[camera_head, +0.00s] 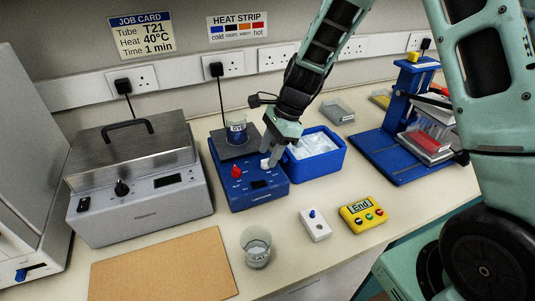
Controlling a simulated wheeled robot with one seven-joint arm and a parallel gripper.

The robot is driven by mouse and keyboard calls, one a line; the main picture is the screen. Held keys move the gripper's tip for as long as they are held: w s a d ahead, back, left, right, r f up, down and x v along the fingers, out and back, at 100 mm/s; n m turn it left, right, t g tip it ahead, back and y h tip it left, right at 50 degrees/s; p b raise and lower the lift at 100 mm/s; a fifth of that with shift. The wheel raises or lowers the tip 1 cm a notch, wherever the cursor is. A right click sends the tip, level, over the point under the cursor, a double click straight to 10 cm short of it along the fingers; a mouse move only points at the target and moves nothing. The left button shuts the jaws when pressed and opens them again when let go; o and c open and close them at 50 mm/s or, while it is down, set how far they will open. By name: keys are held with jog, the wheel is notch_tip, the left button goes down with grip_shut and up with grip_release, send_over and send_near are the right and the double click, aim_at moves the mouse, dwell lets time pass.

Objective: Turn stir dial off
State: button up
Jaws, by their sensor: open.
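A blue hotplate stirrer (263,195) stands on the bench left of centre, with a dark top plate. A red dial (237,171) is on the left of its front panel. A pale dial (264,163) on the right side of the panel is partly hidden by my gripper. My gripper (270,158) is open and points down, with its fingertips at the pale dial. I cannot tell whether they touch it. The dial markings are too small to read. A labelled beaker (237,132) with blue in it stands on the top plate.
A grey lidded bath (138,190) stands close on the left. A blue tub (322,163) of white contents is close on the right. A glass beaker (256,249), a white switch box (315,225) and a yellow timer (362,213) reading "End" stand in front.

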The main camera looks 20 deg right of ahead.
jog(key=shift+x, duration=0.9)
grip_shut()
